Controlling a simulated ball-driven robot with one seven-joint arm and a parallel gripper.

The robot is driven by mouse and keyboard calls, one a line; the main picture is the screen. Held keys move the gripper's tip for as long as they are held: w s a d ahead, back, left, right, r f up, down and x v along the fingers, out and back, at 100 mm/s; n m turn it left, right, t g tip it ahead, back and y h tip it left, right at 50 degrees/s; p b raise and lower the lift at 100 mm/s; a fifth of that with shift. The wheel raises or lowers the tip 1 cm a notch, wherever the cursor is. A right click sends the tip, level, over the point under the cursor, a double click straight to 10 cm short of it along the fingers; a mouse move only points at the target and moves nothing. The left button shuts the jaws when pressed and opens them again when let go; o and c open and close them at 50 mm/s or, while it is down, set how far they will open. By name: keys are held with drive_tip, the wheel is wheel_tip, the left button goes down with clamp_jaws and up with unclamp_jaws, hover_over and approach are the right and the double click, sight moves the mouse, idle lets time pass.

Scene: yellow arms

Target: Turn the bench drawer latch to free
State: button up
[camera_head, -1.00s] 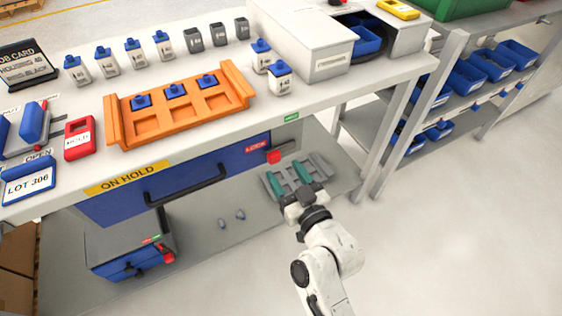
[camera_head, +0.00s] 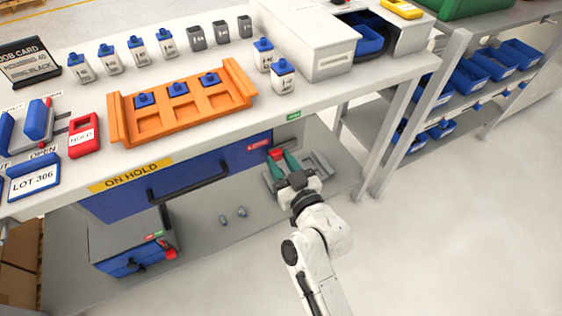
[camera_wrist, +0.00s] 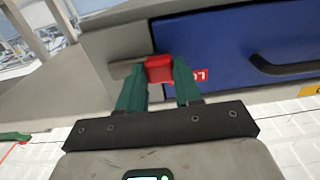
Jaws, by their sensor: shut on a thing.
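The blue bench drawer (camera_head: 222,172) is under the bench top, with a dark bar handle (camera_head: 190,188) and an ON HOLD label. Its red latch (camera_head: 276,153) is at the drawer's right end, beside a red label. My gripper (camera_head: 284,160) reaches up to the latch from the front. In the wrist view the red latch (camera_wrist: 159,68) sits between my two green fingers (camera_wrist: 160,82), which are shut on it. The label beside it (camera_wrist: 198,76) is partly hidden by a finger.
The bench top above holds an orange rack (camera_head: 180,105), several small bottles and a red HOLD tag (camera_head: 84,136). A second drawer unit (camera_head: 130,252) with a red latch stands below. The floor at right is clear.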

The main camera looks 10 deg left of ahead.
clamp_jaws()
drive_tip(key=shift+r, duration=0.1)
drive_tip(key=shift+r+m+p, duration=0.65)
drive_tip(key=shift+m+p, duration=0.25)
drive_tip(key=shift+m, duration=0.4)
drive_tip(key=m, duration=0.1)
drive_tip(key=r+m+p, duration=0.1)
drive_tip(key=shift+w+d+m, duration=0.15)
drive_tip(key=shift+d+m, duration=0.1)
drive_tip(key=shift+m, duration=0.05)
drive_tip(key=m, duration=0.2)
drive_tip(key=d+r+m+p, duration=0.1)
drive_tip(key=w+r+m+p, duration=0.1)
drive_tip(key=m, duration=0.1)
drive_tip(key=shift+d+m, duration=0.15)
drive_tip(key=shift+m, duration=0.15)
drive_tip(key=m, duration=0.1)
drive_tip(key=d+m+p, duration=0.1)
drive_tip(key=m, duration=0.1)
drive_tip(key=shift+w+d+r, duration=0.15)
drive_tip(key=shift+w+r, duration=0.15)
drive_tip(key=shift+w, duration=0.05)
drive_tip(key=shift+w+d+r+m+p, duration=0.1)
drive_tip(key=shift+w+d+m+p, duration=0.2)
drive_tip(key=shift+m, duration=0.75)
drive_tip(key=shift+w+d+m+p, duration=0.2)
drive_tip(key=shift+d+m, duration=0.2)
drive_tip(key=shift+m, duration=0.65)
